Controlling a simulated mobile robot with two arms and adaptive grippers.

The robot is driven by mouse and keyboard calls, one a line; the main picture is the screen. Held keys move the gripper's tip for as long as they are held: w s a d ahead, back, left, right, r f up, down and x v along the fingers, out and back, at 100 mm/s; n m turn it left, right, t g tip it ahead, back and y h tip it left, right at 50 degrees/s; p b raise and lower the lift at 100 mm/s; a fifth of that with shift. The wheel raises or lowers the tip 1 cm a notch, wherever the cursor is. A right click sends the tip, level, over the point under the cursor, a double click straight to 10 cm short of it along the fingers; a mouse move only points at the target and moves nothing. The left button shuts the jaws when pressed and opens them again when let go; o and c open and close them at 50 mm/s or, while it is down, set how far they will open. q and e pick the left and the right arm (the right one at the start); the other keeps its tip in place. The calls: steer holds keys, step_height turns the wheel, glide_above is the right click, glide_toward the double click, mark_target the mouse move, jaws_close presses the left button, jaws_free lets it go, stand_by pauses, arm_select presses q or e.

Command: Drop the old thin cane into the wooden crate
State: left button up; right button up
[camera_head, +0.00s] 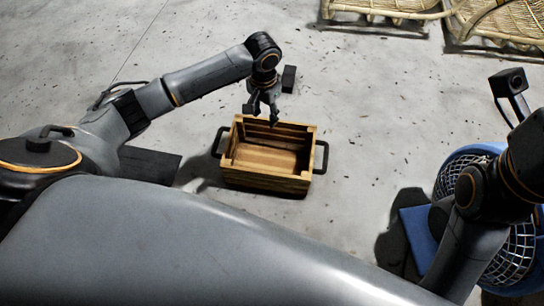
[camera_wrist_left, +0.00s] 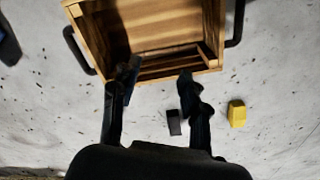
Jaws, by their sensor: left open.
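The wooden crate (camera_head: 262,182) stands on the floor in the middle of the head view, with a dark handle at each end. It also fills the top of the left wrist view (camera_wrist_left: 90,42). Slats show inside it, with dark shadow over part of the interior. My left gripper (camera_head: 264,112) is over the crate's far edge, pointing down. Its two fingers are spread apart with nothing between them in the left wrist view (camera_wrist_left: 157,78). I cannot make out the old thin cane in either view. My right gripper is out of view; only its arm shows.
A small yellow block (camera_wrist_left: 236,114) and a small black block (camera_wrist_left: 174,122) lie outside the crate. A blue round object with a metal grille (camera_head: 505,262) stands at the right, behind my right arm. Woven rattan pieces (camera_head: 500,22) lie at the top right. Floor around the crate is mostly clear.

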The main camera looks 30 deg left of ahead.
arm_select(q)
steer(key=shift+r, duration=2.3)
